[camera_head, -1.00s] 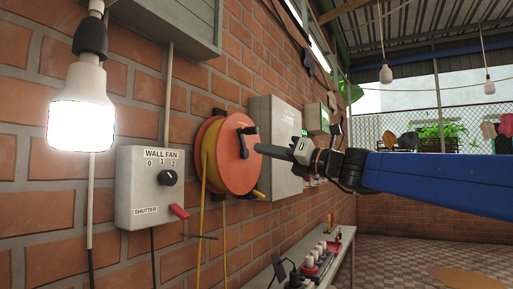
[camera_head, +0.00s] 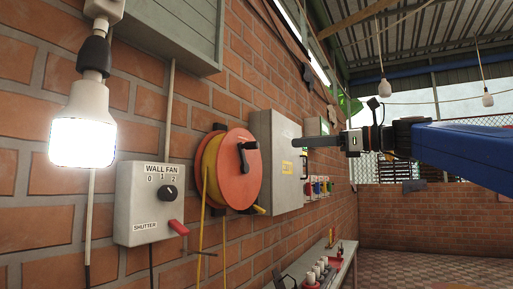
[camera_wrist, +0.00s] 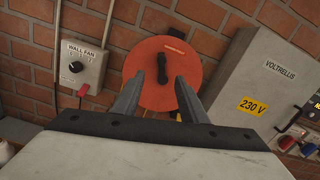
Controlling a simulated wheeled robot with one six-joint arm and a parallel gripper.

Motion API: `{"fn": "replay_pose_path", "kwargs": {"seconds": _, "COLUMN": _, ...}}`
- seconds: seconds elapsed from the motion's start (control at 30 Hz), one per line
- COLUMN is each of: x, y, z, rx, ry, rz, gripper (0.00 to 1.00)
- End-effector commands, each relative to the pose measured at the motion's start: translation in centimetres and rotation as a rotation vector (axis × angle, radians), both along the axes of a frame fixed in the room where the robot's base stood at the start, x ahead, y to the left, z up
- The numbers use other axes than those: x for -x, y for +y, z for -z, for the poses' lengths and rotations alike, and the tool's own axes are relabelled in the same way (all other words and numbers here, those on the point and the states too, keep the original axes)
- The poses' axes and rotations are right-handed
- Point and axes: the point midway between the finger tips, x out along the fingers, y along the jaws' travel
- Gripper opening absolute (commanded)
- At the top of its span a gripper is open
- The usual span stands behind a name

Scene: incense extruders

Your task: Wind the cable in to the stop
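The orange cable reel (camera_head: 229,178) is mounted on the brick wall, with yellow cable (camera_head: 202,228) wound on it and hanging below. Its black crank (camera_head: 244,157) is on the front disc; the crank also shows in the wrist view (camera_wrist: 161,70), upright on the disc (camera_wrist: 150,92). My gripper (camera_head: 294,142) is right of the reel, in front of the grey cabinet, apart from the crank. In the wrist view my gripper (camera_wrist: 157,82) has its two fingers spread, with nothing between them. A small yellow-orange piece (camera_head: 258,209) shows below the reel; I cannot tell whether it is the stop.
A WALL FAN switch box (camera_head: 150,195) with a red shutter lever (camera_head: 178,227) is left of the reel. A lit bulb (camera_head: 83,125) hangs in front. The grey 230 V cabinet (camera_wrist: 246,82) is right of the reel. A bench (camera_head: 340,266) runs along the wall below.

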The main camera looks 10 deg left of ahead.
Motion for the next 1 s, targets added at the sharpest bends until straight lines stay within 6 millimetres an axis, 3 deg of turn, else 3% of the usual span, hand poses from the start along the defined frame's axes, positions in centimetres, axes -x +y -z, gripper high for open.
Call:
{"fn": "replay_pose_path", "kwargs": {"seconds": 0.1, "x": -0.3, "y": -0.8, "z": -0.4, "rx": 0.047, "ry": -0.040, "rz": 0.003, "gripper": 0.39}}
{"fn": "replay_pose_path", "kwargs": {"seconds": 0.27, "x": -0.7, "y": 0.1, "z": -0.3, "rx": 0.052, "ry": -0.043, "rz": 0.000, "gripper": 0.39}}
{"fn": "replay_pose_path", "kwargs": {"seconds": 1.0, "x": -5.3, "y": 11.2, "z": -0.3, "rx": 0.050, "ry": -0.041, "rz": -0.002, "gripper": 0.39}}
